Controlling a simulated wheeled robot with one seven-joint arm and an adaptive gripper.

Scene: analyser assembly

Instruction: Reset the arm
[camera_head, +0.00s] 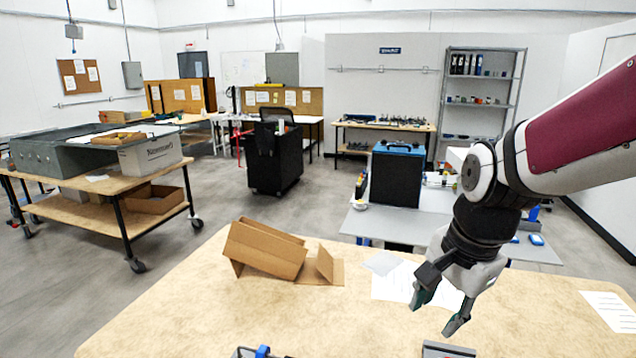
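My arm comes in from the right edge, with a maroon and white link and a black wrist. My gripper (440,309) hangs over the right part of the wooden table (200,318), pointing down and to the left. Its two fingers are spread apart, and nothing shows between them. White paper sheets (391,281) lie on the table behind and beside the fingers. I cannot tell how high the fingertips are above the tabletop.
An open cardboard box (264,250) lies tipped at the table's back edge. Parts with a blue piece (262,351) and a grey block (446,350) are cut off at the front edge. Behind stands a dark blue-topped case (396,176). The table's left part is clear.

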